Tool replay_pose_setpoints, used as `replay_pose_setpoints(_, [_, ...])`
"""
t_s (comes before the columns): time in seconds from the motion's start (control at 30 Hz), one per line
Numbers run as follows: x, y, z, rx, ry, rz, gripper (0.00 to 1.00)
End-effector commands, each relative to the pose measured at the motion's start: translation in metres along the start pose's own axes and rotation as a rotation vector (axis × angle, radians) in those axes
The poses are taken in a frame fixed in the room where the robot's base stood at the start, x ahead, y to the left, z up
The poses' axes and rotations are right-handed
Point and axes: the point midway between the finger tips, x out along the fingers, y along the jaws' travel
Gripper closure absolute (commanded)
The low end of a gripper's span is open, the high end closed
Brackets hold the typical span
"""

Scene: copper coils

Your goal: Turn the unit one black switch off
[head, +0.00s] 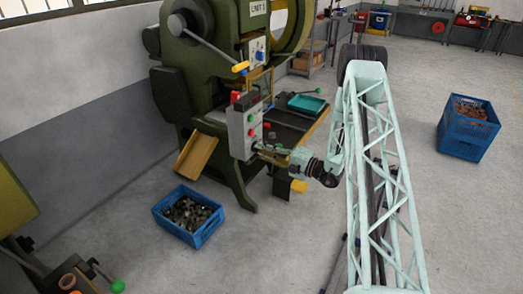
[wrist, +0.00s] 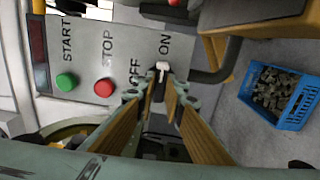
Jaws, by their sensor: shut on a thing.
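The grey control box (head: 240,132) stands on the front of the green press labelled UNIT 1 (head: 257,8). In the wrist view its panel (wrist: 85,50) shows a green START button (wrist: 66,82), a red STOP button (wrist: 103,87), and OFF and ON marks. The black switch (wrist: 158,83), with a pale pointer on top, sits at these marks. My gripper (wrist: 160,90) is shut on the switch, its fingers on both sides. The pointer is near the gap between OFF and ON; its exact setting is unclear. In the head view my gripper (head: 260,148) meets the box's lower right side, and the switch is hidden.
A blue crate of metal parts (head: 196,235) stands on the floor before the press; it also shows in the wrist view (wrist: 292,118). Another blue crate (head: 466,138) stands at the right. A teal tray (head: 307,103) lies on the press table.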

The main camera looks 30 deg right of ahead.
Motion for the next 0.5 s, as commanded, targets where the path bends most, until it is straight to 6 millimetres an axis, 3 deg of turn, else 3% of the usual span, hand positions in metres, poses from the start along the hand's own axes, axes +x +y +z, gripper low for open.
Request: replay_pose_setpoints(0.5, [0.0,-0.0002,-0.0002,-0.273,0.0,0.0,1.0])
